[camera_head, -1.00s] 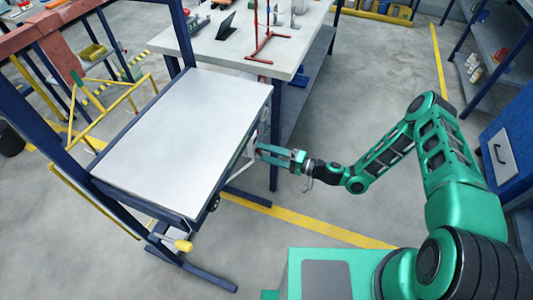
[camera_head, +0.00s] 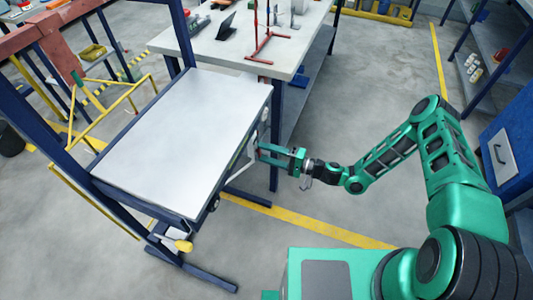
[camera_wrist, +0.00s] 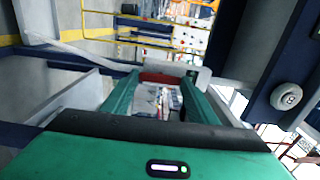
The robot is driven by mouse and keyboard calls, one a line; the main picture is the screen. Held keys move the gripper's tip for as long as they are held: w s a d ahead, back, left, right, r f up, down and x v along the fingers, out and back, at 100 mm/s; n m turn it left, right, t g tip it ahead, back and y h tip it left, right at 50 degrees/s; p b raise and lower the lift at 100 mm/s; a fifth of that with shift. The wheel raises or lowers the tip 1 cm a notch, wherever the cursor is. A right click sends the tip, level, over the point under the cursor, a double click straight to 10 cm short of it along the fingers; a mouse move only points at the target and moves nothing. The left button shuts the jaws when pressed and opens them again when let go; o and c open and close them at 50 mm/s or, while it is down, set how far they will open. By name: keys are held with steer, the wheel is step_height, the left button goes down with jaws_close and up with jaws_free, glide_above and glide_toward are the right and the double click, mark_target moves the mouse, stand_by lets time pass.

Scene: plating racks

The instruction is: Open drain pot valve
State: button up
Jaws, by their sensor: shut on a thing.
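My gripper (camera_head: 260,152) is at the right side of the white-topped rack (camera_head: 185,130), just below the edge of its top. In the wrist view its two green fingers (camera_wrist: 161,80) reach forward to a dark red piece (camera_wrist: 160,77) between their tips. The gripper is shut on this piece. A pale bent bar (camera_wrist: 201,77) runs right beside the fingertips, and I cannot tell how it joins the red piece. The valve itself cannot be clearly made out. A yellow-handled part (camera_head: 183,245) sits low at the rack's near corner, apart from my gripper.
A workbench (camera_head: 240,40) with tools stands behind the rack. Blue frame posts (camera_head: 182,35) rise beside it. A blue cabinet (camera_head: 505,145) is at the right. The floor between my base and the rack is clear, with a yellow line (camera_head: 330,230) across it.

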steer(key=shift+f, duration=0.15)
steer(key=o, duration=1)
steer(key=shift+o, duration=0.2)
steer(key=shift+d, duration=0.15)
steer(key=v, duration=1)
steer(key=shift+d, duration=0.3)
